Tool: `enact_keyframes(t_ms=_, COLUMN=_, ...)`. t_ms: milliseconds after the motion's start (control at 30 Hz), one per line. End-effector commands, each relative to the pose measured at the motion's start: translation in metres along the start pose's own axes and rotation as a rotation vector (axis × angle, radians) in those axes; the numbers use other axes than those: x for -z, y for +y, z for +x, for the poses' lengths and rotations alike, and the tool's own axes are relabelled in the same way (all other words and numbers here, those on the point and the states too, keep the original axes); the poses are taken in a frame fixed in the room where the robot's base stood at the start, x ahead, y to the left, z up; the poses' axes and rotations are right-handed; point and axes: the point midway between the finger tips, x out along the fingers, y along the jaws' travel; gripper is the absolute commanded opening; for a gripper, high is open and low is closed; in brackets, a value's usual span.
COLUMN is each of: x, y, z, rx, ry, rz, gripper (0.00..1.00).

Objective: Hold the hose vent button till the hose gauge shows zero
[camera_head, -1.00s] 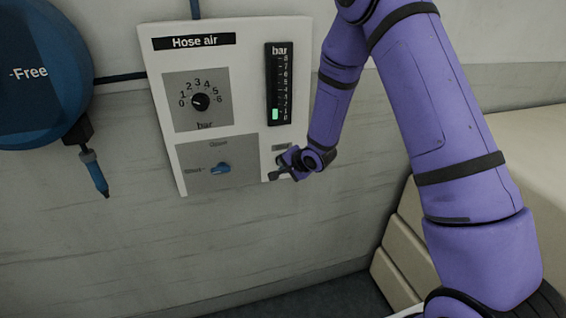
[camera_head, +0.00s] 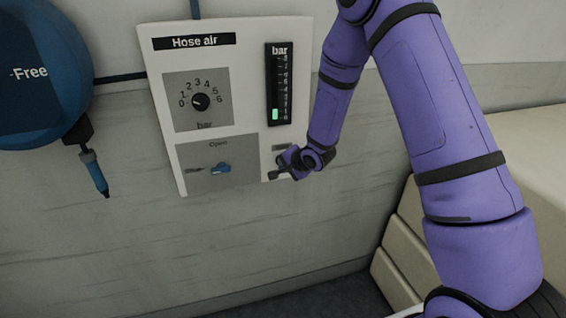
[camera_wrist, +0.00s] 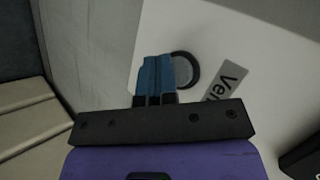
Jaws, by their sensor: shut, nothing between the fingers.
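The white "Hose air" panel (camera_head: 246,70) is on the wall. Its hose gauge (camera_head: 279,84) is a black upright bar scale with a short green bar low down, near 1. My gripper (camera_head: 277,173) is shut and empty at the panel's lower right corner. In the wrist view its blue fingertips (camera_wrist: 155,62) are together over the left side of the round grey vent button (camera_wrist: 186,70), hiding part of it. I cannot tell whether they touch or press it. The vent label (camera_wrist: 228,80), partly cut off, is right of the button.
A pressure dial (camera_head: 201,102) with a 0 to 6 scale is on the panel's left. Below it, a blue valve knob (camera_head: 220,168) points left, away from "Open". A blue hose reel (camera_head: 40,75) hangs at left.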

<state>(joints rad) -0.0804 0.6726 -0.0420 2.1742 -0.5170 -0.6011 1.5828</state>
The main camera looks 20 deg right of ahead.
Motion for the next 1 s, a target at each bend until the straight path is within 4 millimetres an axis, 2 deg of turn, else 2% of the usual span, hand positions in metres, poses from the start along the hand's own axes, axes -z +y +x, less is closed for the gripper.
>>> enact_keyframes(t_ms=1000, x=0.0050, y=-0.0049, z=0.0069, rx=0.000, ry=0.000, rz=0.000, gripper=0.00)
